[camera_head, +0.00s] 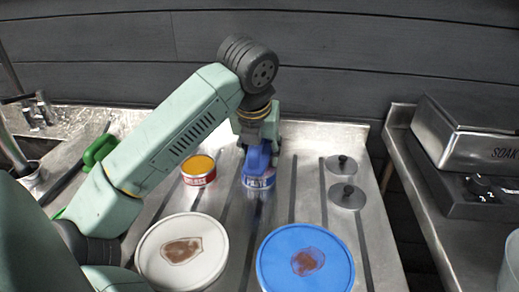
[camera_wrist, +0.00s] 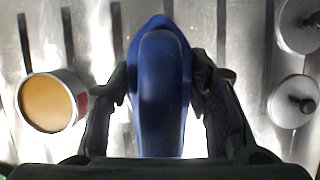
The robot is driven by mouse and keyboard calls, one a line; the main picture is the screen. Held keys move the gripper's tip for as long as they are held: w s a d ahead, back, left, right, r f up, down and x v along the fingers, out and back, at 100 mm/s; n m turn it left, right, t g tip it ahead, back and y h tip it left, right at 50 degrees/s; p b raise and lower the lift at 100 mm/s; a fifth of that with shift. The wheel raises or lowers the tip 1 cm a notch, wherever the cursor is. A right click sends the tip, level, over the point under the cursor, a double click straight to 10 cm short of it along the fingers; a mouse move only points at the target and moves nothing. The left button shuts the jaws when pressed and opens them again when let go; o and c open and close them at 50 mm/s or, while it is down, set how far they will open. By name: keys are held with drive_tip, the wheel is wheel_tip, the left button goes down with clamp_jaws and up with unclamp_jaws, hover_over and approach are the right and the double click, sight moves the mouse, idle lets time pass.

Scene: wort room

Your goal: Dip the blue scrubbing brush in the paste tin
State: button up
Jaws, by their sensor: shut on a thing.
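The blue scrubbing brush (camera_head: 257,158) is in my gripper (camera_head: 261,140), which is shut on it. In the wrist view the brush (camera_wrist: 161,95) points away between the two dark fingers.
Stained white (camera_head: 219,268) and blue (camera_head: 266,276) plates lie in front. Two knobbed lids (camera_head: 341,171) (camera_head: 338,201) lie to the right. A SOAK unit (camera_head: 465,135) stands on the right counter.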

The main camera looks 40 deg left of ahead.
drive_tip(key=shift+r+p, duration=1.6)
drive_tip(key=shift+r, duration=1.85)
